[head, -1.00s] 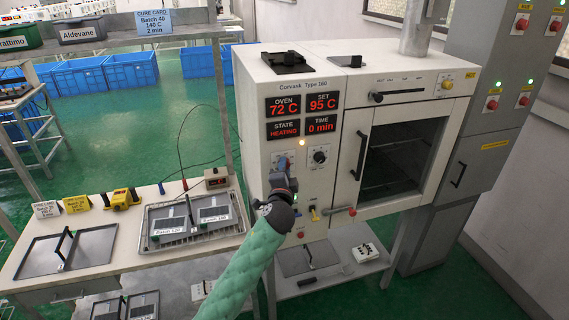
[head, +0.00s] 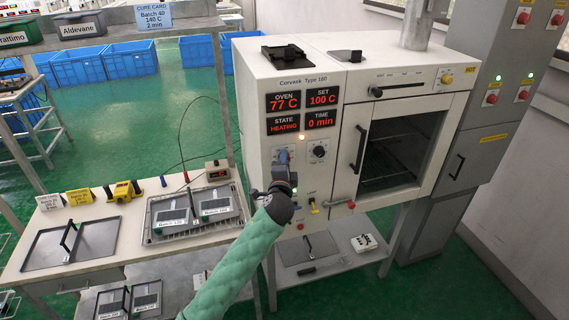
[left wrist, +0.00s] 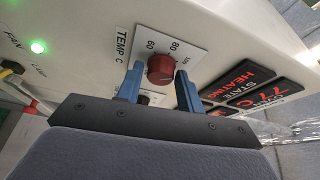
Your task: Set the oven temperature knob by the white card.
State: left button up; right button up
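The red temperature knob (left wrist: 161,69) sits on a white dial plate marked TEMP C in the left wrist view. In the head view my left gripper (head: 284,164) is at the oven's front panel and hides the knob. The oven (head: 297,70) displays OVEN 77 C, SET 100 C, HEATING and TIME 0 min. The white card (head: 50,202) stands at the back left of the bench; its print is too small to read surely. My right gripper is not in view.
A yellow card (head: 79,197) stands beside the white one. A blue card (head: 154,17) on the shelf reads Batch 40, 140 C, 2 min. A black timer knob (head: 319,151) is right of my gripper. A tray (head: 152,239) with batch plates lies on the bench.

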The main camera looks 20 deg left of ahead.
pick_arm(q)
jog(key=shift+o, duration=0.9)
